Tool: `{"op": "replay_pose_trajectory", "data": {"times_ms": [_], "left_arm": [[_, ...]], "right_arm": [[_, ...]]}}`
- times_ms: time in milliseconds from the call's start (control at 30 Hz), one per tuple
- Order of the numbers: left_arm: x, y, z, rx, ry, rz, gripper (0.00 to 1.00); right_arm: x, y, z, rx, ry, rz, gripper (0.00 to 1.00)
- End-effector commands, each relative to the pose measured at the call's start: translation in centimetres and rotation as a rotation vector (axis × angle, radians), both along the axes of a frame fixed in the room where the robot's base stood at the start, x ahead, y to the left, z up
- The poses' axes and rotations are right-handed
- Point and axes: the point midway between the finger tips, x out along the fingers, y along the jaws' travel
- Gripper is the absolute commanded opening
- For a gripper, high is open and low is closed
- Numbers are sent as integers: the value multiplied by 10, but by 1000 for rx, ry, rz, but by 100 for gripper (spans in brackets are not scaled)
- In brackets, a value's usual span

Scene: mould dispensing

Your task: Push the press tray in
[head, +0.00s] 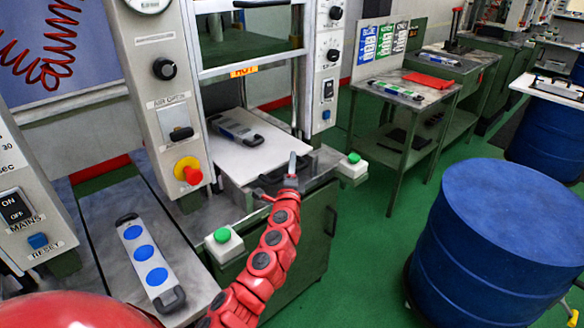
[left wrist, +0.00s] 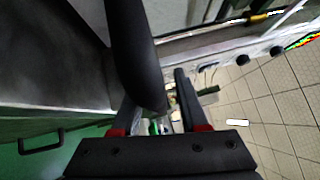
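The press tray (head: 262,153) is a pale flat plate between the press columns, partly out toward the front. A mould (head: 236,131) with dark end handles lies on it. My left gripper (head: 291,176) is in front of the tray's right front corner, by a dark handle-like part. In the left wrist view my left gripper (left wrist: 158,120) has its fingers apart. A thick dark bar (left wrist: 133,55) reaches down beside the left finger and partly hides it. I cannot tell whether they touch. My right gripper is not in view.
Green buttons (head: 222,235) and (head: 354,158) flank the press front. A red stop knob (head: 188,171) is on the left column. Another mould (head: 148,262) lies on the left bench. A blue drum (head: 500,240) stands at the right, with green floor between.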

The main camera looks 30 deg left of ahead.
Motion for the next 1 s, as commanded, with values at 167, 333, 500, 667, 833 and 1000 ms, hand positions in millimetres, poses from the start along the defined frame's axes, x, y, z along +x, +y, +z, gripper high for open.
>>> {"op": "replay_pose_trajectory", "data": {"times_ms": [167, 333, 500, 667, 833, 1000], "left_arm": [[0, 0, 0, -1, 0, 0, 50], [0, 0, -2, -5, 3, 0, 50], [-2, 0, -4, -6, 5, 2, 50], [-14, -6, -5, -1, 3, -3, 50], [-40, -18, -10, -3, 6, -3, 50], [-70, -32, -14, -3, 5, -2, 50]], "right_arm": [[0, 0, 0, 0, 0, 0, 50], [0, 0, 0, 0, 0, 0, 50], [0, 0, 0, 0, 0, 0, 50], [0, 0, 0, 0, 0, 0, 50], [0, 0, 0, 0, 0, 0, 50], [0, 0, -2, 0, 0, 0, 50]]}}
